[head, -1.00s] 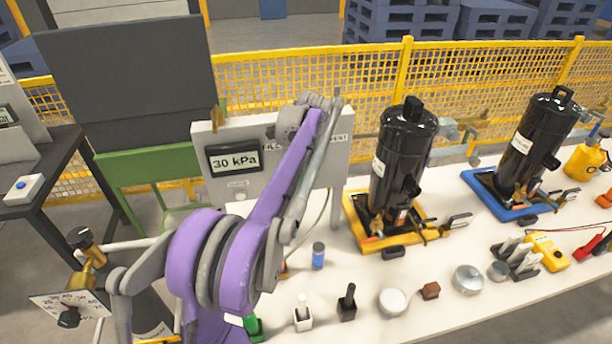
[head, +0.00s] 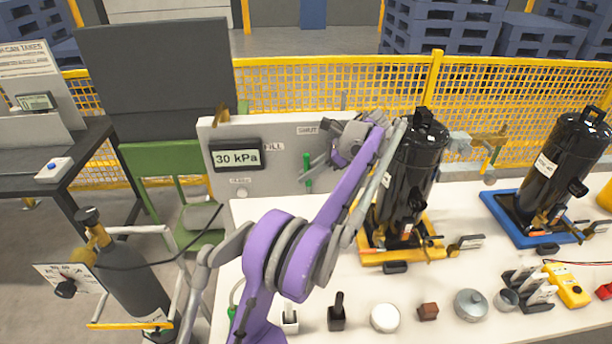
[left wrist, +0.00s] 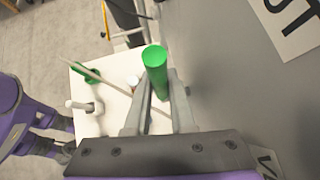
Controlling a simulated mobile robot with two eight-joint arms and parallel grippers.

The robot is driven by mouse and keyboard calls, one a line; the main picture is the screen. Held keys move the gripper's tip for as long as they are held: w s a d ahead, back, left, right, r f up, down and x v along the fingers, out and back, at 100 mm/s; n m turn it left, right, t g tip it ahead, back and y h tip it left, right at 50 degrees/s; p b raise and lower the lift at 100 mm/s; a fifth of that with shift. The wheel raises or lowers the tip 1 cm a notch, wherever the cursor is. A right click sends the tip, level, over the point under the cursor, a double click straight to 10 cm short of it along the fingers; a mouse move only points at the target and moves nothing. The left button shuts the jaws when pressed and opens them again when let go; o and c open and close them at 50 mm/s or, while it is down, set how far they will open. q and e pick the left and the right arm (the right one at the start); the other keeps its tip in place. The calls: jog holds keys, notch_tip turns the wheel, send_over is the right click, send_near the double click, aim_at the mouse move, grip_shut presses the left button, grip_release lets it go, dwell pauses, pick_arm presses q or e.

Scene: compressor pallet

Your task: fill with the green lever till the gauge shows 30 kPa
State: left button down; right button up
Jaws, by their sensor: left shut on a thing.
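The gauge (head: 237,158) on the grey panel (head: 345,128) reads 30 kPa. The green lever (head: 308,182) stands out from the panel's front, right of the FILL label, and hangs about upright in the head view. My left gripper (head: 311,167) reaches it from the right and is shut on it. In the left wrist view, the green lever (left wrist: 155,62) is between the two fingers (left wrist: 156,100), with its round end showing beyond them. My right gripper is not in view.
Two black compressors, one on a yellow base (head: 400,254) and one on a blue base (head: 520,232), stand on the white table (head: 460,330). Small parts line its front. A yellow mesh fence (head: 300,90) runs behind.

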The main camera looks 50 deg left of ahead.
pick_arm(q)
jog(key=shift+w+d+g, duration=0.15)
jog(key=shift+w+g, duration=0.05)
jog(key=shift+g, duration=0.1)
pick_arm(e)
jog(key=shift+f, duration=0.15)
pick_arm(q)
jog(key=c, duration=0.8)
grip_release()
jog(key=shift+o, duration=0.2)
jog(key=shift+r, duration=0.1)
jog(key=p+v, duration=0.1)
jog(key=v, duration=0.9)
jog(key=shift+w+d, duration=0.2)
jog(key=shift+d, duration=0.15)
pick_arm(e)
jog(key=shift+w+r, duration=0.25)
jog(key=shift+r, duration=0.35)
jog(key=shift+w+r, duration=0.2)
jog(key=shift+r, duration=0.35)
